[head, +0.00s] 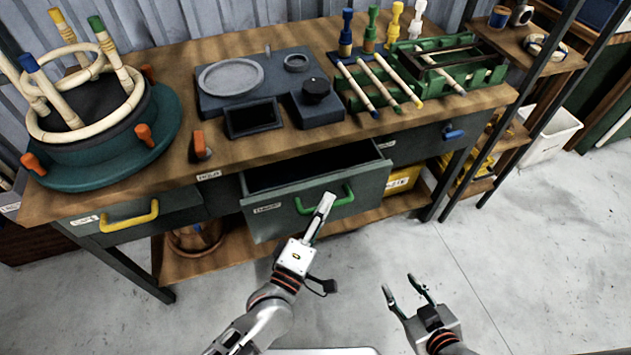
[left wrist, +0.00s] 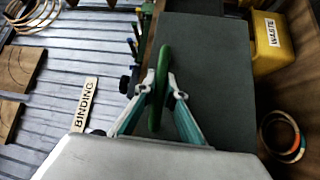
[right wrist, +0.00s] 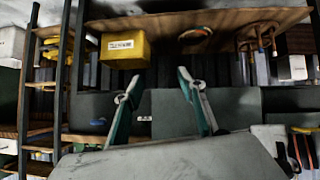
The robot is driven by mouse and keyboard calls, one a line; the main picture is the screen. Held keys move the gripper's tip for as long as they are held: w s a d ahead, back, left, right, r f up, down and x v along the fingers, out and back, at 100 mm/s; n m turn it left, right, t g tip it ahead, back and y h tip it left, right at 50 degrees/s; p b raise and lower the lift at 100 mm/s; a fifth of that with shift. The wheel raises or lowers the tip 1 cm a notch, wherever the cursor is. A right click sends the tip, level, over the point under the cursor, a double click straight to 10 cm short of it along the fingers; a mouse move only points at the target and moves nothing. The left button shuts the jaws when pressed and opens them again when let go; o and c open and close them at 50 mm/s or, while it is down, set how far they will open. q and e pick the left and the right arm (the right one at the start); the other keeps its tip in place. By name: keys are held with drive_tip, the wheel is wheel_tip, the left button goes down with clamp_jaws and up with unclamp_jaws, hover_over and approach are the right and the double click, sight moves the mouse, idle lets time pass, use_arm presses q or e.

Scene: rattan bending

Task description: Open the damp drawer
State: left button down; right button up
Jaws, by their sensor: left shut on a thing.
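The middle drawer (head: 272,227) of the workbench has a grey-green front with a small label, too small to read surely. It stands pulled out, and its dark inside shows above the front. Its green handle (head: 345,199) is held by my left gripper (head: 326,203). In the left wrist view the fingers (left wrist: 160,92) are shut on the green handle (left wrist: 161,70), one on each side, next to the drawer front (left wrist: 210,80). My right gripper (head: 398,282) is open and empty over the floor, right of the drawer; its spread fingers show in the right wrist view (right wrist: 160,85).
A drawer with a yellow handle (head: 130,217) is at the left, one with a blue handle (head: 454,133) at the right. The bench top (head: 230,155) holds a round bending form, a dark grey block and a green rack. A yellow bin (head: 402,180) sits below. The floor in front is clear.

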use_arm(q)
drive_tip(key=s+d+p, duration=0.1)
drive_tip(key=s+d, duration=0.2)
drive_tip(key=s, duration=0.8)
drive_tip(key=shift+s+d, duration=0.35)
